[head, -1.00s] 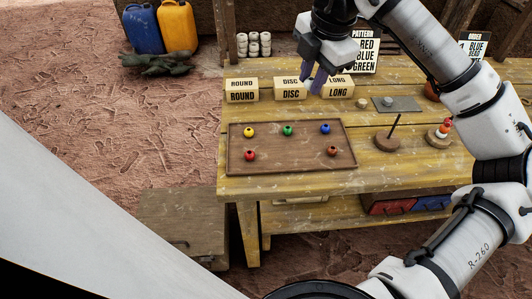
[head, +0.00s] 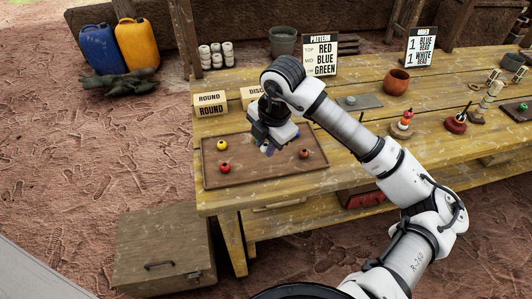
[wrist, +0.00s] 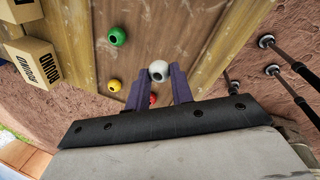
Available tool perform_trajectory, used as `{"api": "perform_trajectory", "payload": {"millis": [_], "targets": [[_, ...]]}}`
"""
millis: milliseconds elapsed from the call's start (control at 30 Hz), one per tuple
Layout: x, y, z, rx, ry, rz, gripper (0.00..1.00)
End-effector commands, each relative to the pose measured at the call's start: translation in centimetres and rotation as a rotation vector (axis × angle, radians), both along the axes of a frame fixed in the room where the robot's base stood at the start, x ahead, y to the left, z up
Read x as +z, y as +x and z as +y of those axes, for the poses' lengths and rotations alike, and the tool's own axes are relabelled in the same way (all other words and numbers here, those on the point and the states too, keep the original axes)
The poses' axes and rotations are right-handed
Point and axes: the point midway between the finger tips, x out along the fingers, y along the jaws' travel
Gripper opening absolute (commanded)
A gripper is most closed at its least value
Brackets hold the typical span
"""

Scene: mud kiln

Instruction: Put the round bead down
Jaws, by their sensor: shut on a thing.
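My gripper (head: 268,148) is over the brown tray (head: 240,183), pointing down. In the wrist view its purple fingers (wrist: 158,74) are shut on a pale grey-white round bead (wrist: 158,70) with a dark hole. I cannot tell whether this bead touches the tray.
The ROUND block (head: 210,103) and the partly hidden DISC block (head: 254,93) stand behind the tray. A grey plate (head: 360,101), a terracotta cup (head: 397,81) and a bead stack (head: 402,126) are to the right. The tray's front left middle is clear.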

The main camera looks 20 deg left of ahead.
Motion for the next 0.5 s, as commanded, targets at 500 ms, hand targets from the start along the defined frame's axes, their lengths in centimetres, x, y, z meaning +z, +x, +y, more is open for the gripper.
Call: {"api": "perform_trajectory", "payload": {"millis": [500], "targets": [[-4.6, 0.0, 0.0, 0.000, 0.001, 0.000, 0.02]]}}
